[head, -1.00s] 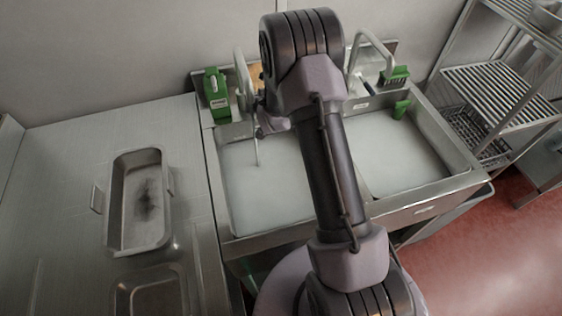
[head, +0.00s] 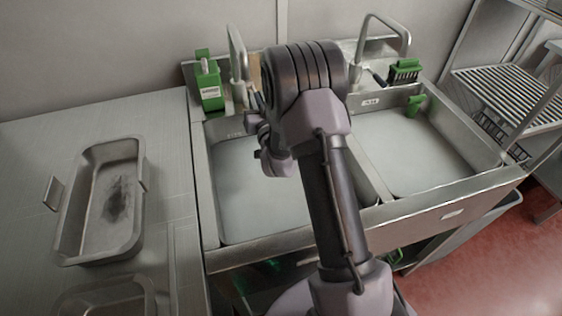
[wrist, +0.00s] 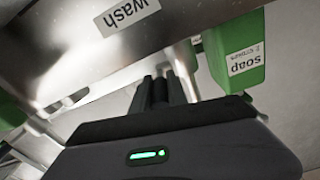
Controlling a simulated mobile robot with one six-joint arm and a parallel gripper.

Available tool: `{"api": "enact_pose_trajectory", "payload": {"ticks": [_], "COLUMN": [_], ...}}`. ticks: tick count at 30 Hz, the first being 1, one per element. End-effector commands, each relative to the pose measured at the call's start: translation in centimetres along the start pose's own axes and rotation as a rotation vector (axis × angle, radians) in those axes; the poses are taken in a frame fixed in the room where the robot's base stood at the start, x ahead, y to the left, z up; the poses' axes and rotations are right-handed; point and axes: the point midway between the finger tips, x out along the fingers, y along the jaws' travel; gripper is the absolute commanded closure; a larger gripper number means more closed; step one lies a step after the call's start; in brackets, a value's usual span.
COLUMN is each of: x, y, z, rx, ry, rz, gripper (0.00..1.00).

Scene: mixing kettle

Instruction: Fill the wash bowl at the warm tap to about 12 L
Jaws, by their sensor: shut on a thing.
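The wash bowl (head: 230,242) is the left sink basin. Its pale inside looks like cloudy water, but I cannot read a level. Its "wash" label (wrist: 128,17) shows in the wrist view. The tap (head: 236,55) stands behind this bowl, partly hidden by my arm. My gripper (head: 258,100) is at the foot of this tap, behind the bowl's back rim. In the wrist view, my gripper (wrist: 160,85) has its fingers close together beside the pale tap post (wrist: 183,62). They are shut on what seems to be the tap's lever, mostly hidden. No water stream shows now.
A green soap bottle (head: 209,85) stands left of the tap. A second basin (head: 420,150) with its own tap (head: 385,22) and a green brush (head: 405,70) lies to the right. A steel pan (head: 72,225) sits on the left counter. A rack (head: 500,80) stands far right.

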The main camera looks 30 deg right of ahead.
Motion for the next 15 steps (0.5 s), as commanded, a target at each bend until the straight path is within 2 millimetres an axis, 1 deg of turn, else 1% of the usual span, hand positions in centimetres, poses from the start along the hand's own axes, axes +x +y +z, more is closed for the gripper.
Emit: {"api": "enact_pose_trajectory", "payload": {"ticks": [2, 3, 5, 6, 7, 15], "x": [-0.07, -0.07, -0.06, -0.05, -0.05, -0.08], "y": [0.04, 0.04, 0.04, 0.04, 0.04, 0.01], "z": [0.14, 0.14, 0.14, 0.13, 0.12, 0.06], "rx": [0.0, 0.0, 0.0, 0.0, 0.0, 0.0], "ry": [-0.005, -0.005, -0.005, -0.005, -0.005, -0.004], "rz": [0.001, 0.001, 0.001, 0.001, 0.001, 0.001], "gripper": [1.0, 0.79, 0.67, 0.59, 0.55, 0.55]}}
